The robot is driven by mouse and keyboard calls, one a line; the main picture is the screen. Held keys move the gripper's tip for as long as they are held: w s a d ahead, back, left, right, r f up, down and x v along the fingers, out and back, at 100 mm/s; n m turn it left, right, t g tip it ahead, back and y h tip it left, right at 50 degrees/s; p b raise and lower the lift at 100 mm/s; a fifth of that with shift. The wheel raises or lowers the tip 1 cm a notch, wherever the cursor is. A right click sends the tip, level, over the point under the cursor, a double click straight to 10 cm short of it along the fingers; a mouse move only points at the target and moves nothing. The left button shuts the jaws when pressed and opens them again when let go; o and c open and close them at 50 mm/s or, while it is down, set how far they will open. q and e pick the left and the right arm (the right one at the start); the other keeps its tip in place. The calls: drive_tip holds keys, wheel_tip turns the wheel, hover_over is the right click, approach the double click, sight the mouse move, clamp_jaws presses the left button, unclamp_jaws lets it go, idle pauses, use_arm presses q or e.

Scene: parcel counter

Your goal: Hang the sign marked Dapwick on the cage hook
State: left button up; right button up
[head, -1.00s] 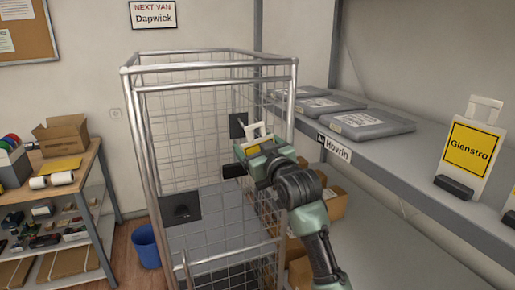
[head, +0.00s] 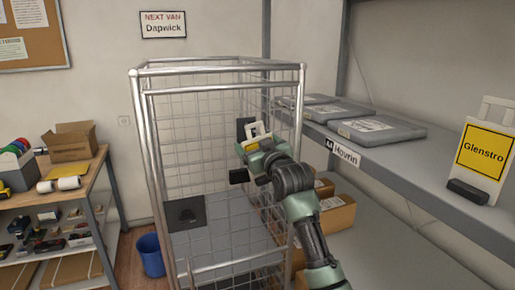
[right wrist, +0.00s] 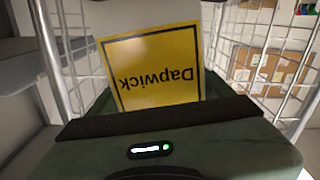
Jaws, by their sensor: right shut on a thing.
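That gripper is shut on the sign, at the right side of the wire cage (head: 218,66). I cannot make out the cage hook, nor whether the sign touches the cage. My left gripper is out of view.
A shelf (head: 440,190) on the right holds grey parcels (head: 375,131) and a yellow Glenstro sign (head: 482,146). A wooden bench (head: 78,184) and a blue bin (head: 150,255) stand left of the cage. A NEXT VAN Dapwick notice (head: 163,24) is on the wall.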

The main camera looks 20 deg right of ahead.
drive_tip(key=shift+w, duration=0.85)
drive_tip(key=shift+f, duration=0.15)
